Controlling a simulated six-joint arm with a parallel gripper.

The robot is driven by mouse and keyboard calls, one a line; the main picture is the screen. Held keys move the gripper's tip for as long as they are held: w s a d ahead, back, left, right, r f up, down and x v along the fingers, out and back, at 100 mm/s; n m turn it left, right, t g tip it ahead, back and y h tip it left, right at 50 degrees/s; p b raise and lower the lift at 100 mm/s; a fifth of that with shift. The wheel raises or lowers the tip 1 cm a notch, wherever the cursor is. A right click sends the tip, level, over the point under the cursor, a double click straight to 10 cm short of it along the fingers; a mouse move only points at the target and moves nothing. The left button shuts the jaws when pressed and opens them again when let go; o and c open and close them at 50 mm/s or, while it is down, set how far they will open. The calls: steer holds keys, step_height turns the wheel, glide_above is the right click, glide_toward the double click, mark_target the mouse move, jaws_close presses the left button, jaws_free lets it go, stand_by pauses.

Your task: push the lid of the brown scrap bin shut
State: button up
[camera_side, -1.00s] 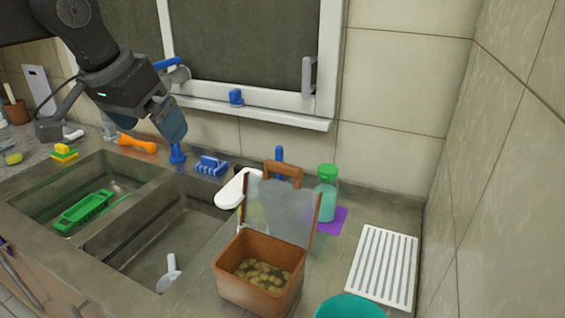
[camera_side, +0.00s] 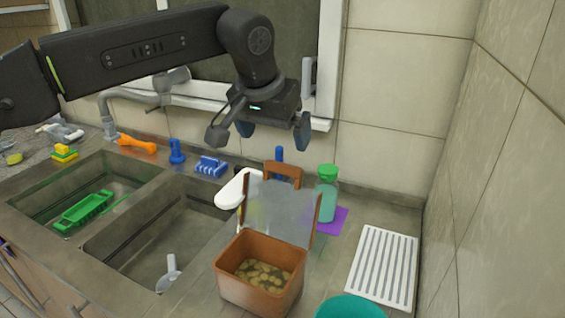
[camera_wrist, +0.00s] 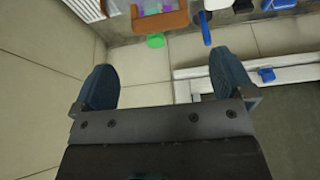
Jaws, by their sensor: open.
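The brown scrap bin (camera_side: 246,288) stands on the counter right of the sink, with pale scraps inside. Its lid (camera_side: 281,210) is open, raised upright at the back edge; it has a clear panel, brown side strips and a brown handle (camera_side: 284,170) on top. My gripper (camera_side: 273,130) is open and empty, high above and behind the lid, near the window sill, touching nothing. In the wrist view both blue fingers (camera_wrist: 160,82) are spread apart, with a brown part of the bin or lid (camera_wrist: 160,20) at the top edge.
A green-capped bottle (camera_side: 327,192) on a purple mat (camera_side: 340,217) stands just right of the lid. A white object (camera_side: 236,188) is at its left. A white rack (camera_side: 384,266) and teal bowl (camera_side: 350,308) lie to the right. The sink (camera_side: 150,240) is left.

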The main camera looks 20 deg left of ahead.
mark_target(283, 164)
steer(key=x, duration=0.8)
steer(key=shift+w+f, duration=0.15)
steer(key=shift+f, duration=0.2)
steer(key=shift+c, duration=0.4)
steer(key=c, duration=1)
steer(key=shift+s+r+t, duration=0.2)
steer(key=shift+s+t, duration=0.3)
steer(key=shift+s, duration=0.2)
steer(key=s+f+t, duration=0.2)
steer(key=s+t, duration=0.5)
steer(key=s, duration=0.3)
steer(key=shift+s+a+f+t, duration=0.15)
steer(key=shift+s+f+t, duration=0.4)
steer(key=shift+s+f, duration=1.5)
steer(key=shift+s+a+f+t, duration=0.2)
steer(key=shift+s+f+t, duration=0.55)
steer(key=shift+f, duration=2.3)
steer(key=shift+s+a+f+t, duration=0.15)
steer(key=shift+s+f+t, duration=0.15)
steer(key=shift+s+f, duration=1.85)
steer(key=shift+w+f, duration=0.35)
steer(key=shift+f, duration=0.05)
